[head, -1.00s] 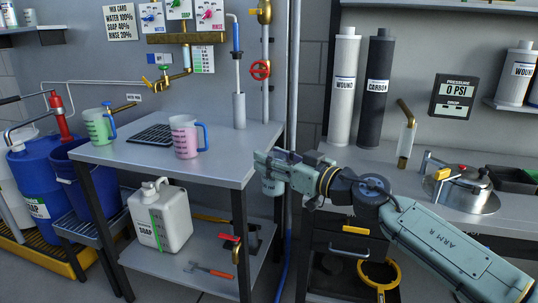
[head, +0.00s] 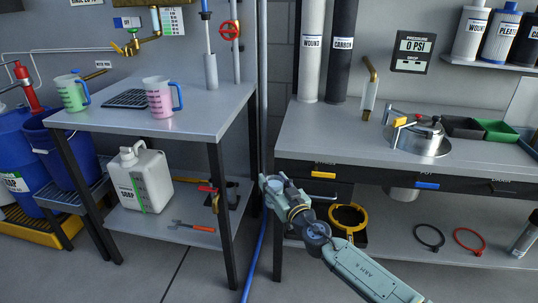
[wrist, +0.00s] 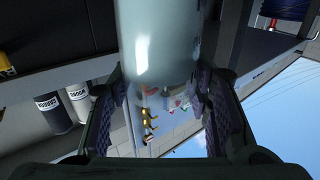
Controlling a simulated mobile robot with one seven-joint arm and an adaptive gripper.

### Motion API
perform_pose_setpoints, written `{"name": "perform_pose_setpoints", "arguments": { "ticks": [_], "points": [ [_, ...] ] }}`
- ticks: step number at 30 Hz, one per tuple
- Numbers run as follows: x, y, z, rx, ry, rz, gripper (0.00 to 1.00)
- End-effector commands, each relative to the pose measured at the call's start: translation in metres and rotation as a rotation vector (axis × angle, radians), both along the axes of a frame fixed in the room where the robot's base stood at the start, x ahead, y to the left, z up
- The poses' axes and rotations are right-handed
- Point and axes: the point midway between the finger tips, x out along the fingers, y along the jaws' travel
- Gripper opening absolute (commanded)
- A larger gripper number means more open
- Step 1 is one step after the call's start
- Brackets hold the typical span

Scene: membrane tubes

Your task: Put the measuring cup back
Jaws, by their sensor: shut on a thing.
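My gripper (head: 272,190) is in the gap between the two benches, below their tops. In the wrist view its fingers (wrist: 163,105) are shut on a pale translucent cylinder (wrist: 160,40). The cylinder's pale end (head: 277,180) shows at the gripper in the head view; I cannot tell whether it is a measuring cup. A measuring cup with pink contents and a blue handle (head: 158,99) stands upright on the left bench. A measuring cup with green contents (head: 71,93) stands farther left. Both are apart from my gripper.
A black grid mat (head: 126,98) lies between the cups on the left bench (head: 200,125). A white jug (head: 143,180) stands on its lower shelf. The right bench (head: 315,128) bears a lidded metal pot (head: 420,140). A blue hose (head: 262,240) runs down between the benches.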

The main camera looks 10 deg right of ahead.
Motion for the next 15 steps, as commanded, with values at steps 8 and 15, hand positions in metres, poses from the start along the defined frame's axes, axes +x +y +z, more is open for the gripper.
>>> {"name": "perform_pose_setpoints", "arguments": {
  "ticks": [8, 15],
  "points": [
    [-0.010, 0.026, -0.105, 0.000, 0.013, -0.155, 0.07],
    [-0.031, 0.071, -0.170, -0.007, 0.015, -0.250, 0.07]
  ]
}}
